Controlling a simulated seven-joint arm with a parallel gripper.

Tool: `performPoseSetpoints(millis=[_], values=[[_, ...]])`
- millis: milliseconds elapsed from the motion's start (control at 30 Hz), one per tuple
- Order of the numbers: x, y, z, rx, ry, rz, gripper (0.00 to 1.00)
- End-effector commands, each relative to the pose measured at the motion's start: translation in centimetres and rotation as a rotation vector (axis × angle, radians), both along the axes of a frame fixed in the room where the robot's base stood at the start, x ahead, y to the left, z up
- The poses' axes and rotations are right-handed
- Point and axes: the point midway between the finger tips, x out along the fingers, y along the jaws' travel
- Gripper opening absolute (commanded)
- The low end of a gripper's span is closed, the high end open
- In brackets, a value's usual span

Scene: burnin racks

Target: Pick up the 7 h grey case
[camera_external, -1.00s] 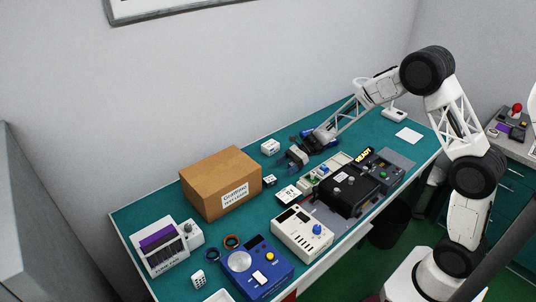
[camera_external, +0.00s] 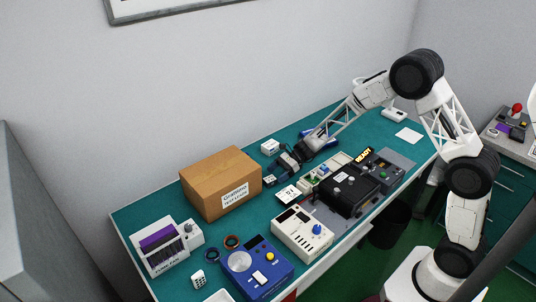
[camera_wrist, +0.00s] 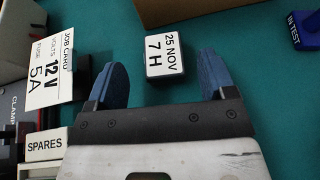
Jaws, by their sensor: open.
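The 7 h grey case (camera_wrist: 164,52) is a small dark grey block with a white top label reading "25 NOV 7 H". In the wrist view it lies on the green bench top, ahead of and between my open fingers. My gripper (camera_wrist: 163,74) has two blue fingertips, one on each side, with a gap to the case on both sides. In the external view the case (camera_external: 269,181) sits near the cardboard box's right corner. My gripper (camera_external: 281,169) is just behind and right of it there, and nothing is held.
A cardboard box (camera_external: 221,184) stands left of the case. A job card reading "12 V 5A" (camera_wrist: 50,72) lies to the left in the wrist view, above a SPARES label (camera_wrist: 45,145). A blue IN TEST piece (camera_wrist: 307,30) is at the right. Bench top around the case is clear.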

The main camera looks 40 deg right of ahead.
Motion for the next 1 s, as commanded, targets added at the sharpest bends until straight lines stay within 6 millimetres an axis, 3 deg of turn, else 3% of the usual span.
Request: performPoseSetpoints(millis=[400, 1000], values=[[0.7, 3.9, -1.5, -0.001, 0.000, 0.001, 0.77], [0.7, 4.2, -1.6, 0.000, 0.000, 0.000, 0.77]])
